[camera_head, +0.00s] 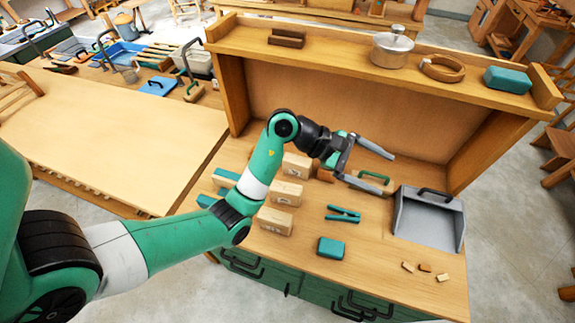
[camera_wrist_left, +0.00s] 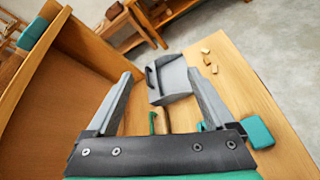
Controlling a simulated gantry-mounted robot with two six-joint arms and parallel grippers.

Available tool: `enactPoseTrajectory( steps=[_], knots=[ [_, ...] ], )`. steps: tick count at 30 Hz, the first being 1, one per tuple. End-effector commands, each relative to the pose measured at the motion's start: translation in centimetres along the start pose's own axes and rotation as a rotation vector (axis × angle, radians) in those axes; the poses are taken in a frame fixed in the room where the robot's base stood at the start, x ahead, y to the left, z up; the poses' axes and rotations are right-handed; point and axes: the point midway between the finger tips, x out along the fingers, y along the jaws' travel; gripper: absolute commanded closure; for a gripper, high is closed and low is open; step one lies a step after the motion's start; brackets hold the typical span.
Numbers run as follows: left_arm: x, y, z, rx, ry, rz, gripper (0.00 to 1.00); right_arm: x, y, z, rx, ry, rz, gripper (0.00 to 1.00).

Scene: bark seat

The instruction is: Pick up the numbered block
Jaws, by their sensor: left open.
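Three pale wooden blocks stand on the workbench in the head view: a back one (camera_head: 297,165), a middle one (camera_head: 286,193) and a front one (camera_head: 275,220). Each has a small dark mark on its front face, too small to read as a number. My left gripper (camera_head: 388,174) is open and empty, raised above the bench to the right of the blocks, its fingers pointing right. In the left wrist view the open fingers (camera_wrist_left: 160,75) show with nothing between them. The blocks are not seen there. My right gripper is in neither view.
A grey dustpan-like tray (camera_head: 428,228) stands at the bench's right. A teal clamp-like tool (camera_head: 343,214), a teal box (camera_head: 331,247) and small wood pieces (camera_head: 425,267) lie in front. A raised shelf (camera_head: 345,50) bearing a metal pot (camera_head: 391,48) spans the back.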

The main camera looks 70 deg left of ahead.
Motion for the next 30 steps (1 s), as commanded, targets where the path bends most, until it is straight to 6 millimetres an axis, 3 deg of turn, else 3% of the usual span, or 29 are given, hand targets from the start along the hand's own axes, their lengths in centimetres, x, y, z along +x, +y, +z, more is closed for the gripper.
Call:
enactPoseTrajectory(
  steps=[1, 3, 4, 6, 10, 12, 16, 24, 30],
  knots=[
    [-2.8, 0.3, -4.8, -0.056, 0.183, -0.040, 0.12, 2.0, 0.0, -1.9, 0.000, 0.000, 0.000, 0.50],
    [-7.0, -1.3, -11.8, -0.155, 0.410, -0.112, 0.12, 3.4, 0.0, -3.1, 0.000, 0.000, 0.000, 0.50],
    [-9.1, -2.1, -14.0, -0.203, 0.487, -0.139, 0.12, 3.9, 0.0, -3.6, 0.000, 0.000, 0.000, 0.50],
    [-13.5, -4.0, -17.8, -0.316, 0.620, -0.184, 0.12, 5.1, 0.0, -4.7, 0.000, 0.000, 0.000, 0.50],
    [-18.4, -6.5, -21.1, -0.457, 0.734, -0.215, 0.12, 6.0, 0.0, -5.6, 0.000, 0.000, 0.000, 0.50],
    [-19.1, -7.2, -21.8, -0.482, 0.753, -0.220, 0.12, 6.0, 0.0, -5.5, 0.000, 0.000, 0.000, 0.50],
    [-18.8, -7.5, -22.3, -0.484, 0.754, -0.221, 0.12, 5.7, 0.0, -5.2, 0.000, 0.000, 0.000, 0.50],
    [-15.2, -9.2, -25.2, -0.482, 0.753, -0.222, 0.12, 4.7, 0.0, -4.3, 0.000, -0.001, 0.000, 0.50],
    [-14.3, -9.4, -25.9, -0.479, 0.752, -0.217, 0.12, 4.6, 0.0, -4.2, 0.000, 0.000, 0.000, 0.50]
  ],
)
